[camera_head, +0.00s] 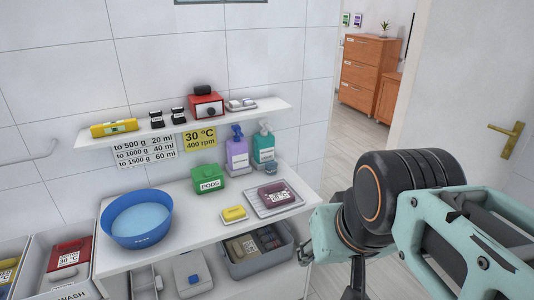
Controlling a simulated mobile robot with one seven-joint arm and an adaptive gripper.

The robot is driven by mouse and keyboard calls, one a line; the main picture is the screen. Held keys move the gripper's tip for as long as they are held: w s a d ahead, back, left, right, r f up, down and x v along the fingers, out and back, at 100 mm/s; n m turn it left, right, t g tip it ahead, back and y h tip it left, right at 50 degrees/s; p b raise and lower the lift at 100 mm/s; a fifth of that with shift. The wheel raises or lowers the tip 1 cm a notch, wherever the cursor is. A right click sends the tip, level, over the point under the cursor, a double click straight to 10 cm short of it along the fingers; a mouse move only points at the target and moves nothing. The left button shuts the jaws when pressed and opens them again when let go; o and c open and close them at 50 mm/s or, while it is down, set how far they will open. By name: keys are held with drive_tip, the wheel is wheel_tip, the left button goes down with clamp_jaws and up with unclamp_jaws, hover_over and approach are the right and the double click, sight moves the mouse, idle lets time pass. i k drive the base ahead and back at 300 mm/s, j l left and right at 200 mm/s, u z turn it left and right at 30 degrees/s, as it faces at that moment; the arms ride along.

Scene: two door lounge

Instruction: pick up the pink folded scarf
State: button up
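A dusky pink folded cloth (277,194) with a white 30 °C label lies on a pale tray (258,209) at the right of the white counter. It looks like the pink folded scarf. My arm comes in from the right, and my gripper (322,236) is at its left end, to the right of and nearer than the tray. It is apart from the scarf in the picture. The fingers are partly hidden by the arm, and I cannot tell their opening.
A yellow item (234,214), a green PODS box (208,178) and a blue basin (137,218) stand left of the tray. Purple (237,155) and teal (263,147) bottles stand behind it. A shelf (180,128) hangs above; a grey bin (262,263) sits below. A door (470,100) is right.

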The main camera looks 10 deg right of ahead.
sight(276, 195)
drive_tip(key=i+j+z, duration=0.65)
drive_tip(key=j+z, duration=0.2)
drive_tip(key=i+j, duration=0.15)
drive_tip(key=i, duration=0.25)
drive_tip(key=k+j+z, duration=0.2)
drive_tip(key=k+l, duration=0.05)
drive_tip(key=k, duration=0.05)
